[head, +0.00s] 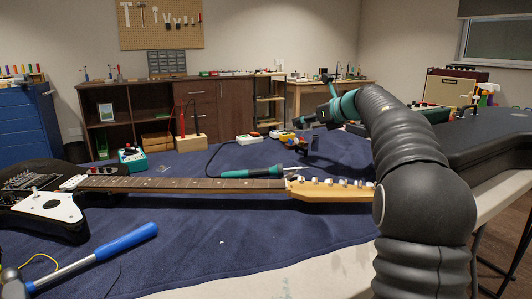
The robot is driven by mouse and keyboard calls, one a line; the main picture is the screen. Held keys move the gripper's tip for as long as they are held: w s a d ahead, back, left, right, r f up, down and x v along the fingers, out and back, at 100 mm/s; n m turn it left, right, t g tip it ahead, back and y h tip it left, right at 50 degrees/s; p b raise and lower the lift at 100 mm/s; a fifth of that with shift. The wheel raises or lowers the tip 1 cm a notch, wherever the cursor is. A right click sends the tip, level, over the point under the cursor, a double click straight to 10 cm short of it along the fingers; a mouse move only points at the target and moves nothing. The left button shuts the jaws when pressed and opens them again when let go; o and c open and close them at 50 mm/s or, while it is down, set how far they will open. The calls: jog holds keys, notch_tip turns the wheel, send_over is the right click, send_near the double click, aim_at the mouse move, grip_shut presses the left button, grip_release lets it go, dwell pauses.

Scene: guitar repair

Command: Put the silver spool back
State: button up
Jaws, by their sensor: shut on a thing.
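My gripper (312,130) is at the end of my arm, right of centre in the head view, over the far part of the blue-covered table. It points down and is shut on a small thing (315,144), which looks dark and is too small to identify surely. I cannot make out the silver spool plainly anywhere. Whether the held thing touches the table cannot be told.
An electric guitar (180,184) lies across the blue mat (200,245). A teal-handled soldering iron (250,174) lies behind its neck. A hammer (100,252) is at front left. Coloured pedals (130,157) and a wooden block with tools (190,142) stand behind. A black case (470,135) is at right.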

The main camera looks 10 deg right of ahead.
jog(key=b, duration=0.2)
send_over(270, 159)
notch_tip(270, 159, down, 7)
jog(key=shift+s+a+r, duration=0.1)
notch_tip(270, 159, down, 4)
jog(key=shift+f+b, duration=0.1)
jog(key=shift+b, duration=0.65)
jog(key=o, duration=1.2)
jog(key=v, duration=1.2)
